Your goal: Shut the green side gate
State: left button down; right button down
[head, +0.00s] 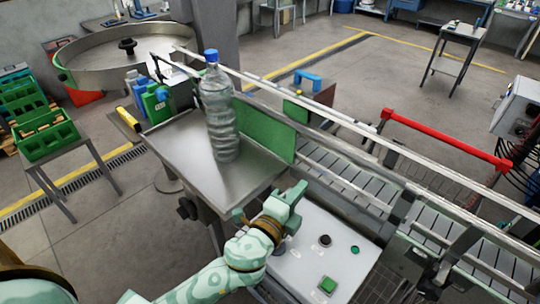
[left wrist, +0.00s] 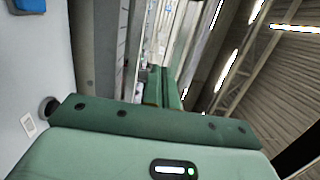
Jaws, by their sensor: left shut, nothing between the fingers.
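The green side gate (head: 265,130) is an upright flat panel at the right edge of the steel plate (head: 190,155) in the head view, next to the conveyor. I cannot tell from this angle whether it is fully closed. My left gripper (head: 297,190) is pale green and shut with nothing in it. It is just in front of the gate's near lower end, above the control panel, and seems apart from the gate. Its shut fingers (left wrist: 166,88) also show in the left wrist view, where the gate cannot be made out clearly. My right gripper is out of view.
A clear bottle with a blue cap (head: 220,110) stands on the plate, left of the gate. The white control panel (head: 310,255) with buttons lies below my gripper. The conveyor (head: 350,185) and its rails run to the right. Green crates (head: 45,130) stand at far left.

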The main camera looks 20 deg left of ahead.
pick_arm(q)
jog(key=w+a, duration=0.1)
jog(key=w, duration=0.2)
jog(key=w+a+y+p, duration=0.1)
jog(key=w, duration=0.3)
jog(key=w+a+n+y, duration=0.1)
jog(key=w+a, duration=0.1)
jog(key=w, duration=0.2)
jog(key=shift+a+f, duration=0.1)
jog(key=shift+f, duration=0.1)
jog(key=shift+w+a, duration=0.1)
jog(key=shift+a, duration=0.4)
